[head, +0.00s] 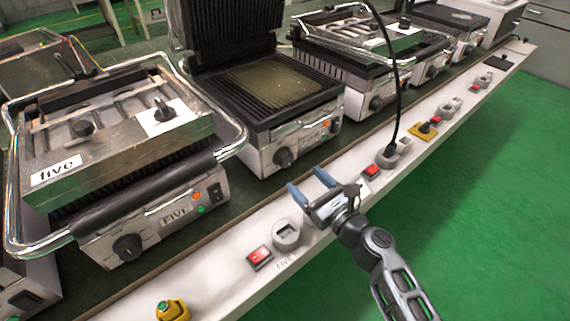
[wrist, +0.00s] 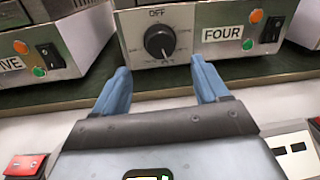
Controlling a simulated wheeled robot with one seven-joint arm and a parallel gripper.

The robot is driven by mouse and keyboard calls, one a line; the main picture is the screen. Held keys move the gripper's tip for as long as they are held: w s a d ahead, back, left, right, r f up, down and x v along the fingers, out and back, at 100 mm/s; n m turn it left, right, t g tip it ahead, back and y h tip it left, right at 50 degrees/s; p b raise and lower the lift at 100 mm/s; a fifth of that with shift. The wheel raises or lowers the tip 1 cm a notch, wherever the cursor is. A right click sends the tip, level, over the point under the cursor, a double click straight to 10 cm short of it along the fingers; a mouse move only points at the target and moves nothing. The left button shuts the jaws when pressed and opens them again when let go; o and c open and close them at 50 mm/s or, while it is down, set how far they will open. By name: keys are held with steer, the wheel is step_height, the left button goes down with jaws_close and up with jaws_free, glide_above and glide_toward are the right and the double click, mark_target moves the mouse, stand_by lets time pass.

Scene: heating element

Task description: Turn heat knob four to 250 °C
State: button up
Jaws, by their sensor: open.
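Heat knob four is a round black knob (wrist: 160,41) below an "OFF" mark, on a steel front panel with a "FOUR" label (wrist: 222,34) to its right. In the head view the same knob (head: 284,158) sits low on the front of the open grill (head: 262,92). My gripper (head: 308,186) is open and empty, its two blue fingers pointing at the panel. In the wrist view my gripper (wrist: 159,75) has the knob ahead, framed between the fingertips and apart from them. The knob's pointer and the scale numbers are too small to read surely.
Grill five (head: 125,150) stands to the left, its front handle sticking out. Other grills (head: 370,60) stand to the right. A white ledge (head: 225,270) with red switches (head: 259,257) and sockets (head: 289,234) runs below. A black cable (head: 397,90) hangs right of my gripper.

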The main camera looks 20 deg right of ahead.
mark_target(288, 162)
steer(key=x, duration=0.7)
steer(key=shift+w, duration=0.35)
steer(key=c, duration=1.1)
steer(key=shift+o, duration=0.2)
steer(key=shift+r, duration=0.1)
steer(key=m+p, duration=0.4)
steer(key=shift+r+m, duration=0.2)
steer(key=shift+m, duration=0.1)
steer(key=shift+f+m+g+p, duration=0.1)
steer(key=shift+m+g+p, duration=0.3)
steer(key=shift+m+p, duration=1.5)
steer(key=shift+m, duration=0.3)
